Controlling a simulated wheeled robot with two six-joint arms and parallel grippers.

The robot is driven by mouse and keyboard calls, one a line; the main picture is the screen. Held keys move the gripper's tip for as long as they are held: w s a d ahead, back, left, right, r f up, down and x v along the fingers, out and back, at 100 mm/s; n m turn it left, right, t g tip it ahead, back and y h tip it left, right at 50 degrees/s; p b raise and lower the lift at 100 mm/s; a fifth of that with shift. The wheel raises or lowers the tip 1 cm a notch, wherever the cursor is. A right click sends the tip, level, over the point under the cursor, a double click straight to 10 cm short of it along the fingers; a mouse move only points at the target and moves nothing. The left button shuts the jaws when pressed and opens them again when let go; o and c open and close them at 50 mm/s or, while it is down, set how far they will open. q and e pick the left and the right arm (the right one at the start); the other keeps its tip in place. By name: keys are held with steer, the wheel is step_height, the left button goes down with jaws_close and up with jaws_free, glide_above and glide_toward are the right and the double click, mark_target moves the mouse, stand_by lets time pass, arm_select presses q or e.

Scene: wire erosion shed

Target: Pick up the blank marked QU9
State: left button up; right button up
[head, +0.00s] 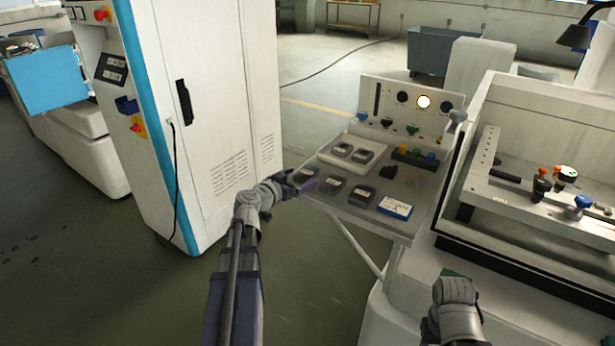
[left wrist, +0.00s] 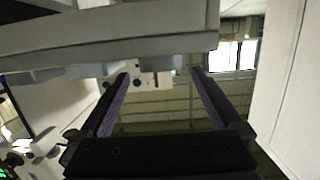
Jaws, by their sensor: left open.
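Several dark square blanks with pale labels are on the grey shelf (head: 322,208) of the control panel. Two, a left one (head: 342,149) and a right one (head: 362,156), sit on a pale raised tray (head: 345,165). Others lie in front: one (head: 308,172) at the left edge, one (head: 333,186) and one (head: 362,194). Their marks are too small to read, so I cannot tell which is QU9. My left gripper (head: 301,183) is at the shelf's left edge, open and empty; its fingers show in the left wrist view (left wrist: 161,78), with a grey slab edge (left wrist: 120,38) close above.
A blue-and-white box (head: 395,208), a black object (head: 364,172) and a rack of coloured pieces (head: 416,158) share the shelf. A tall white cabinet (head: 225,110) stands left, and a machine bed (head: 540,215) right.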

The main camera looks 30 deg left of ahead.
mark_target(305, 173)
arm_select(q)
steer(key=x, duration=0.1)
steer(key=b+x, duration=0.1)
steer(key=x, duration=0.2)
steer(key=shift+w+a+f, duration=0.3)
steer(key=shift+w+f, duration=0.05)
steer(key=shift+f, duration=0.05)
steer(key=shift+w, duration=0.3)
steer(key=shift+c, duration=0.2)
jaws_close()
